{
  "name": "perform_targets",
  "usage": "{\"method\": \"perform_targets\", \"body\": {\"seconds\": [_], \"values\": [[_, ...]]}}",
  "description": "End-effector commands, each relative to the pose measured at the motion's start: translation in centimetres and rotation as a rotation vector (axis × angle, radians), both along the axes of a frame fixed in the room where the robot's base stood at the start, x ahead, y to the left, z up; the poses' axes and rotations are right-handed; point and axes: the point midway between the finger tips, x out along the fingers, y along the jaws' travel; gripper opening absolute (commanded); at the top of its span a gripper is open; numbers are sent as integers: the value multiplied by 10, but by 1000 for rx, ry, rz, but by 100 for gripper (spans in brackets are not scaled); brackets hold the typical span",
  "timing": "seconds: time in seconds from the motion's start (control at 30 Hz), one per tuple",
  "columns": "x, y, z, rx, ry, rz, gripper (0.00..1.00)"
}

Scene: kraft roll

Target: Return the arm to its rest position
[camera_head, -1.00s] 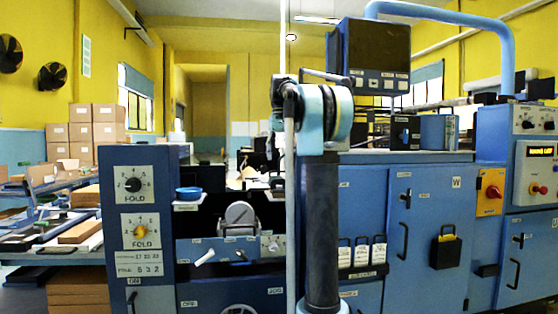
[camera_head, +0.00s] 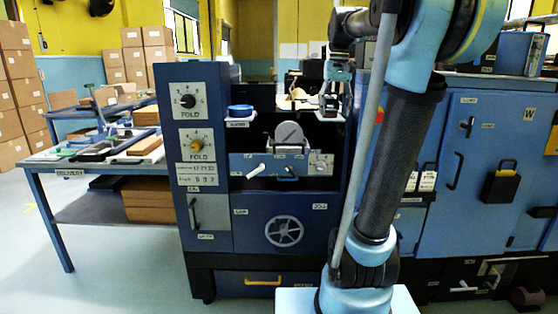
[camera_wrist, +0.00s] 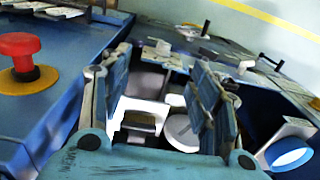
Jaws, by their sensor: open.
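My arm rises from its pale base in the head view, bends at a high elbow and reaches left over the blue folding machine (camera_head: 225,165). My gripper (camera_head: 328,104) hangs at its end, in front of the machine's dark recess, at the upper right of the knobs. In the wrist view my gripper (camera_wrist: 160,75) has its two fingers wide apart with nothing held between them. A white round part (camera_wrist: 182,132) and a dark-topped block show beyond the gap, inside the machine. Whether the fingers touch anything there cannot be told.
A red button (camera_wrist: 20,45) stands on a blue panel left of the fingers. A blue round dish (camera_head: 240,111) sits on the machine's small shelf. A delivery table (camera_head: 90,168) with stacked boards stands at left. Blue cabinets (camera_head: 485,150) stand at right. Floor at lower left is clear.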

Motion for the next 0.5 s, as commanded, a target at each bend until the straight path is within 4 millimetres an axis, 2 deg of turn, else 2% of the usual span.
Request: {"method": "perform_targets", "body": {"seconds": [0.03, 0.27, 0.5], "values": [[-15, 0, -14, -2, -9, 1, 56], [-73, -1, -80, -11, -56, 1, 56], [-131, -2, -158, -20, -103, 5, 56]]}}
